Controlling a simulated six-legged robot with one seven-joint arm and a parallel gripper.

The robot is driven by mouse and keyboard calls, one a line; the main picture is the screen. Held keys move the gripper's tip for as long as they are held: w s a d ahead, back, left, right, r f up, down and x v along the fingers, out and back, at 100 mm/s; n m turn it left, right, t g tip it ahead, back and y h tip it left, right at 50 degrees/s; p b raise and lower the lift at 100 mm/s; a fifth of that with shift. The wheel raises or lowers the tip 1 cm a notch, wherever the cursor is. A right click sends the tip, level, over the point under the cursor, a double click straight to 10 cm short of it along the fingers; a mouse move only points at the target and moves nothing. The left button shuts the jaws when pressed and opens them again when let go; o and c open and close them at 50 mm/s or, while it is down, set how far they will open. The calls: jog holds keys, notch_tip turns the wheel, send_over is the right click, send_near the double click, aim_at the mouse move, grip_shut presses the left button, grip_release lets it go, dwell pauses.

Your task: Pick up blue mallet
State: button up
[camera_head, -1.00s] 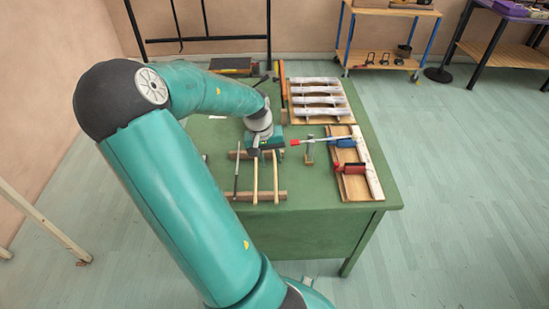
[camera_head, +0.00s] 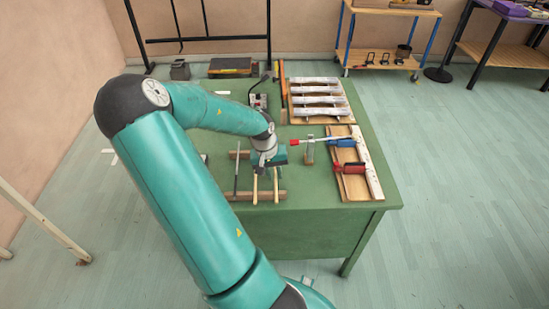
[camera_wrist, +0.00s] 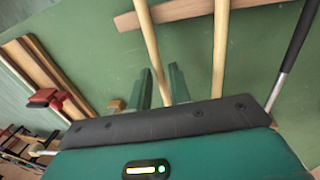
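Two mallets with pale wooden handles and one with a black handle (camera_head: 237,178) lie across wooden rails on the green table. In the wrist view, one wooden handle (camera_wrist: 151,45) passes between the fingers of my gripper (camera_wrist: 161,85), which are apart. A second wooden handle (camera_wrist: 220,50) and the black handle (camera_wrist: 297,40) lie to the right of it. The mallet heads are hidden under my gripper, so I cannot tell which one is blue. In the head view, my gripper (camera_head: 268,166) is over the upper part of the right-hand handle (camera_head: 276,186).
A red-tipped rod (camera_head: 305,141) rests on a small post right of my gripper. A wooden board (camera_head: 354,184) carries blue (camera_head: 345,142) and red (camera_head: 349,168) clamps. Metal bars (camera_head: 320,100) lie on a frame behind. A small device (camera_head: 258,101) stands at the table's back.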

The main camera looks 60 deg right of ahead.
grip_shut()
jog(key=shift+r, duration=0.15)
